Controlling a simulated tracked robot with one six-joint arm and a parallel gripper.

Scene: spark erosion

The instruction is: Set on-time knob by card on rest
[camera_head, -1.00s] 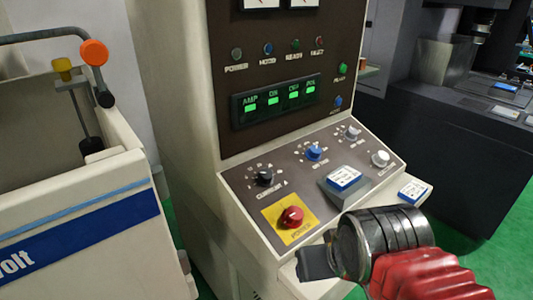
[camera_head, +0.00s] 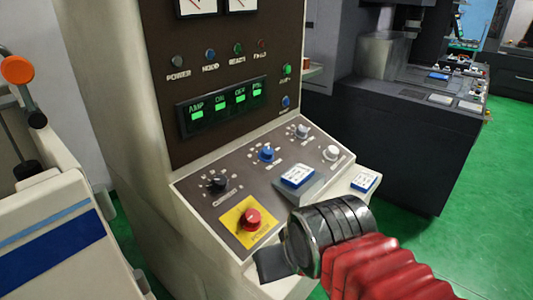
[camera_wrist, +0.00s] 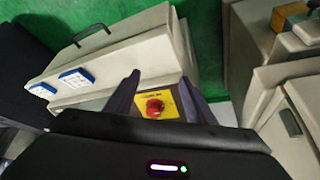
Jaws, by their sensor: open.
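The control panel (camera_head: 235,185) slopes toward me with several knobs. The blue knob (camera_head: 267,153) sits in its middle, between a black knob (camera_head: 218,184) and a grey knob (camera_head: 302,131). Its lettering is too small to read surely. A blue-and-white card (camera_head: 298,176) lies on a raised grey rest (camera_head: 307,190) right of the blue knob. My gripper (camera_wrist: 160,80) is open and empty. In the wrist view its fingers flank the red button (camera_wrist: 155,105) in the picture; contact cannot be told. In the head view it is low in front of the panel, mostly hidden by my wrist.
The red button (camera_head: 250,219) stands on a yellow plate near the panel's front edge. A second blue-and-white card (camera_head: 364,181) lies on the ledge at right. A white knob (camera_head: 332,153) is nearby. Another dark machine (camera_head: 400,140) stands behind right, with green floor beside it.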

